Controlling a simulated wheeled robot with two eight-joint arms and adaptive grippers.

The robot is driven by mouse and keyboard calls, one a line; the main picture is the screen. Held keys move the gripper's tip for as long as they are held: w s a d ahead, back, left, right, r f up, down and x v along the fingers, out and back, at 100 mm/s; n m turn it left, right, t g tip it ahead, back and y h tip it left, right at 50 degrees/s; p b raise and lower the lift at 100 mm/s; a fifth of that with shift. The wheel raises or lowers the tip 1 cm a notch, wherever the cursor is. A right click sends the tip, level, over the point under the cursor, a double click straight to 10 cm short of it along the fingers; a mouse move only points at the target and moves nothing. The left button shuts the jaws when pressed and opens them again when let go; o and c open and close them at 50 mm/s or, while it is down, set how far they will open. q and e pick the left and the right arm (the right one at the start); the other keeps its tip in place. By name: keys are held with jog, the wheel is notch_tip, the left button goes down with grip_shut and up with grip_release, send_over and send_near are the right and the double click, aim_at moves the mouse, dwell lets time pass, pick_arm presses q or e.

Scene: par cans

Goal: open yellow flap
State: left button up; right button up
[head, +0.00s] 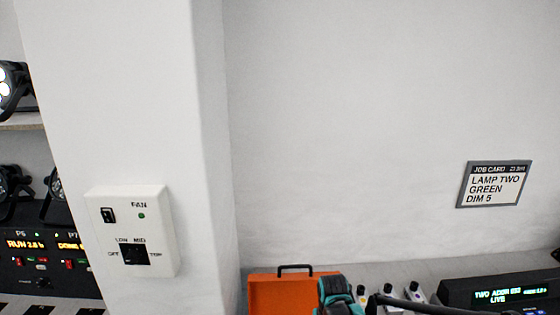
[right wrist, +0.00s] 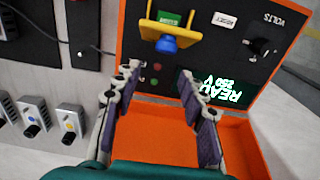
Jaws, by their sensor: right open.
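In the right wrist view, a yellow flap (right wrist: 190,35) with a blue knob (right wrist: 168,44) is on the black panel of an open orange case (right wrist: 170,115). A green labelled part (right wrist: 168,18) shows between the flap's yellow sides; I cannot tell how far the flap is raised. My right gripper (right wrist: 163,85) is open and empty. Its fingers point toward the panel, with the flap beyond the tips, apparently not touched. In the head view, the case (head: 280,292) is at the bottom edge and the flap is not visible. My left gripper is not in view.
The panel also has a dark knob (right wrist: 260,48) and a lit display (right wrist: 222,90). Several small switch boxes (right wrist: 70,122) stand left of the case. In the head view, a wall pillar carries a fan panel (head: 132,232); a job card (head: 494,184) hangs at right.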

notch_tip(320, 180, up, 6)
jog(key=p, duration=0.3)
jog(key=shift+f, duration=0.15)
jog(key=s+d+r+t+b, duration=0.1)
jog(key=s+d+t+b, duration=0.1)
jog(key=s, duration=0.7)
jog(key=s+d+r+t+b, duration=0.1)
jog(key=s+d+t+b, duration=0.2)
jog(key=s+t+b, duration=0.2)
jog(key=s+b, duration=0.2)
jog(key=s, duration=0.2)
jog(key=shift+r, duration=0.3)
